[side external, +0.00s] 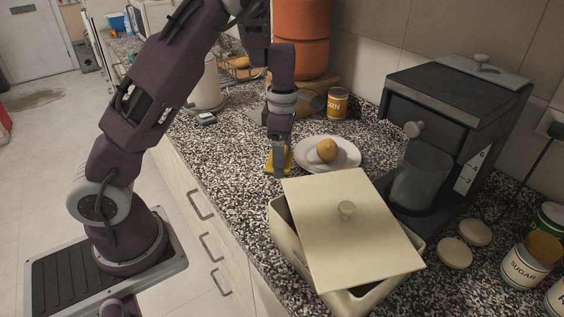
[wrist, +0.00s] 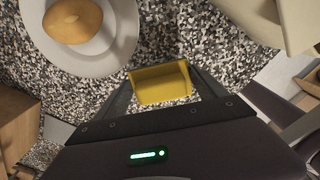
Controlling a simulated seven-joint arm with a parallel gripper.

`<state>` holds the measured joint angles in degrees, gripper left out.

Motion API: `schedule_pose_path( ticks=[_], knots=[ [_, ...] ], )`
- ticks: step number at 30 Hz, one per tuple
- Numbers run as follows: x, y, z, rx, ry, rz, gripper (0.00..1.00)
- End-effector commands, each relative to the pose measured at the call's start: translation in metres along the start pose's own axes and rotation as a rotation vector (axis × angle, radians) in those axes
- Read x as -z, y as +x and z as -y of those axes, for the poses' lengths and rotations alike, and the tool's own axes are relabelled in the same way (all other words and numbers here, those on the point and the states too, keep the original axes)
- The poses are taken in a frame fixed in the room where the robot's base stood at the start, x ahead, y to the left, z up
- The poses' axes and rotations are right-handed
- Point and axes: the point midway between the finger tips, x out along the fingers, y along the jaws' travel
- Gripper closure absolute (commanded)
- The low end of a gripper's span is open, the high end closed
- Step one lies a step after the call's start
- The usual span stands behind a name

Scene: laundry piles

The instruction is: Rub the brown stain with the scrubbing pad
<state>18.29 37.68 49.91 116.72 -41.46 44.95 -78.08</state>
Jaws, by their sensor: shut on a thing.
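The yellow scrubbing pad (side external: 270,168) is between the fingers of my gripper (side external: 279,165), low at the speckled counter, left of the white plate. I cannot tell whether it touches the counter. In the wrist view, the pad (wrist: 163,84) sits between the fingertips of my gripper (wrist: 165,88), which is shut on it. No brown stain shows clearly on the counter; the area under the pad is hidden. A brownish patch (side external: 35,99) lies on the floor at the far left, and I cannot tell if it is the stain.
A white plate (side external: 343,144) with a potato-like brown item (side external: 327,150) stands close right of my gripper. A cream box with a tilted lid (side external: 348,235) is in front. A coffee machine (side external: 455,110) stands at right. Bare counter (side external: 225,160) lies left of the pad.

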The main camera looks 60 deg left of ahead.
Motion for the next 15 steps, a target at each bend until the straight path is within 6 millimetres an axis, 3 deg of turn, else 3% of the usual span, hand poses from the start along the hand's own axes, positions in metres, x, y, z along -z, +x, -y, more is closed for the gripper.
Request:
schedule_pose_path(
  ticks=[9,15],
  knots=[
    [0.0,-0.029,0.0,-0.001,0.002,0.001,0.57],
    [0.001,-0.035,0.0,0.001,0.0,-0.001,0.57]
  ],
)
